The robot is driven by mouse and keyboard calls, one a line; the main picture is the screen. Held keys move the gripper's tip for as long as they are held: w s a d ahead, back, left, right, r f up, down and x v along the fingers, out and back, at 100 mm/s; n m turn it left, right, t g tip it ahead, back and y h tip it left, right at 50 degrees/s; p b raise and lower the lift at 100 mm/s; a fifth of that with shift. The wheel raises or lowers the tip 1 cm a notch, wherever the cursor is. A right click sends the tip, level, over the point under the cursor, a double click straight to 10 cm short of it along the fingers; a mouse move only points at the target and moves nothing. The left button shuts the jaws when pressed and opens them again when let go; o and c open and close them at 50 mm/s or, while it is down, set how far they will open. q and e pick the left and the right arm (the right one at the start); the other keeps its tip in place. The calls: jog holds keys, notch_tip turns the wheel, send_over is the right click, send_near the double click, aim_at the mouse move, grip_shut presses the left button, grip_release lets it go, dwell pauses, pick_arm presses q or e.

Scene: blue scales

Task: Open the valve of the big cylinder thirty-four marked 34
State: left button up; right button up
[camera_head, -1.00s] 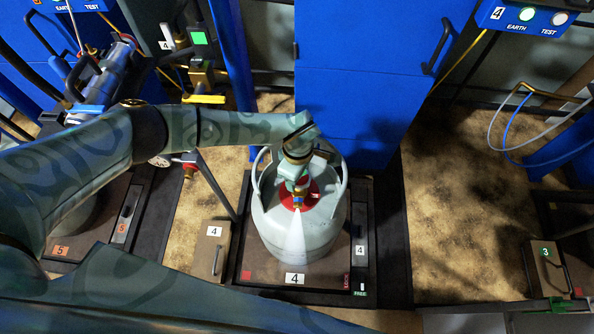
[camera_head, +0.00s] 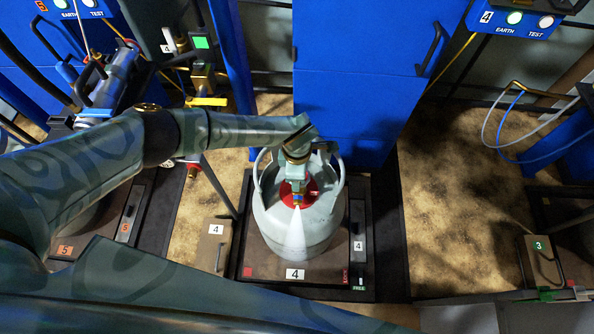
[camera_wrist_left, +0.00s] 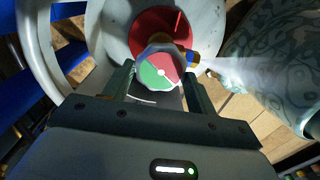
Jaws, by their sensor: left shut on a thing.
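A big pale grey cylinder (camera_head: 275,225) with a red top and a handle collar stands upright on the scale marked 4 (camera_head: 335,282); I see no 34 on it. My left gripper (camera_head: 297,187) reaches down inside the collar, over the valve. In the left wrist view my left gripper (camera_wrist_left: 158,72) is shut on the round red-and-green valve knob (camera_wrist_left: 152,72), a finger on each side. A white jet leaves the brass-and-blue side outlet (camera_wrist_left: 193,57); in the head view it runs down the cylinder's front. My right gripper is out of view.
A blue cabinet (camera_head: 365,80) stands behind the cylinder. A box marked 4 (camera_head: 215,247) lies left of the scale and a box marked 3 (camera_head: 540,260) far right. Scale 5 and hoses crowd the left. Brown floor (camera_head: 450,220) is clear to the right.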

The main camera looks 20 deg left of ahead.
pick_arm(q)
jog(key=o, duration=1)
notch_tip(320, 180, up, 16)
jog(key=p, duration=0.7)
jog(key=shift+r, duration=0.15)
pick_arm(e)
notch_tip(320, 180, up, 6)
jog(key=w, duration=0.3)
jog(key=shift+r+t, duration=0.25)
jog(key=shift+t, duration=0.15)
